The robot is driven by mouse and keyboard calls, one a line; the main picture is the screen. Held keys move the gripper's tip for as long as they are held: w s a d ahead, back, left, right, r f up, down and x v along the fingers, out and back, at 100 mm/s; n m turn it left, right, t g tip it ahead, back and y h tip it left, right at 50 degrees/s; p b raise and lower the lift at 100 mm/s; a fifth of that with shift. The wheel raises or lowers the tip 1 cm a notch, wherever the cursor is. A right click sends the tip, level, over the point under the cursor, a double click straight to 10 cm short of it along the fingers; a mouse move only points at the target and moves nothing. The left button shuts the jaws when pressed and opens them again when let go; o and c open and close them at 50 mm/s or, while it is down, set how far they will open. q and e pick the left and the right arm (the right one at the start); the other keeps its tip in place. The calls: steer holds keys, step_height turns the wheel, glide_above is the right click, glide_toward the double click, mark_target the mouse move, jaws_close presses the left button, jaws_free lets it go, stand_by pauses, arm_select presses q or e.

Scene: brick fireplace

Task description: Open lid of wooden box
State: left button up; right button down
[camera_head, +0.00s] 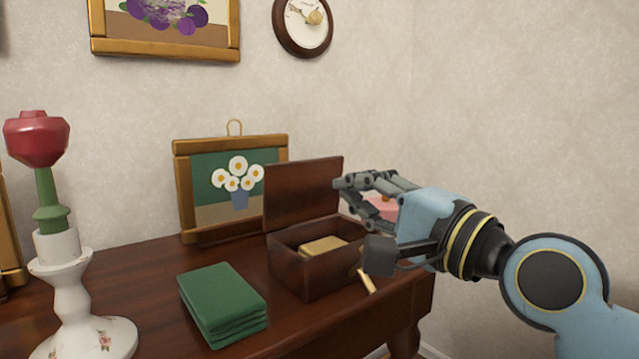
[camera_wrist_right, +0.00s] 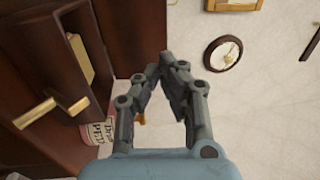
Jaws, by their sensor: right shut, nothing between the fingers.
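The dark wooden box (camera_head: 318,274) stands on the table with its lid (camera_head: 305,193) raised, roughly upright at the back. A yellowish block (camera_head: 324,245) shows inside it. A brass handle (camera_head: 367,281) sticks out at the box's near right side; the box (camera_wrist_right: 58,65) and handle (camera_wrist_right: 50,112) also show in the right wrist view. My right gripper (camera_head: 345,183) is shut and empty, level with the lid and beside its right edge; I cannot tell whether they touch. Its fingertips (camera_wrist_right: 166,64) meet in the wrist view. My left gripper is not in view.
A green folded stack (camera_head: 222,302) lies left of the box on the table (camera_head: 150,270). A framed daisy picture (camera_head: 182,190) leans behind. A white candlestick (camera_head: 72,300) with a red flower stands left. A pink container (camera_wrist_right: 97,131) is partly hidden beyond my right gripper.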

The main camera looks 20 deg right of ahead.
mark_target(308, 167)
steer(key=b+x, duration=0.1)
steer(key=x, duration=0.5)
steer(key=shift+w+f, duration=0.1)
steer(key=shift+w, duration=0.05)
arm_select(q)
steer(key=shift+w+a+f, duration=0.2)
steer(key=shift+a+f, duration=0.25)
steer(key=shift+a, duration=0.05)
arm_select(e)
steer(key=shift+w+a, duration=0.3)
steer(key=shift+w, duration=0.35)
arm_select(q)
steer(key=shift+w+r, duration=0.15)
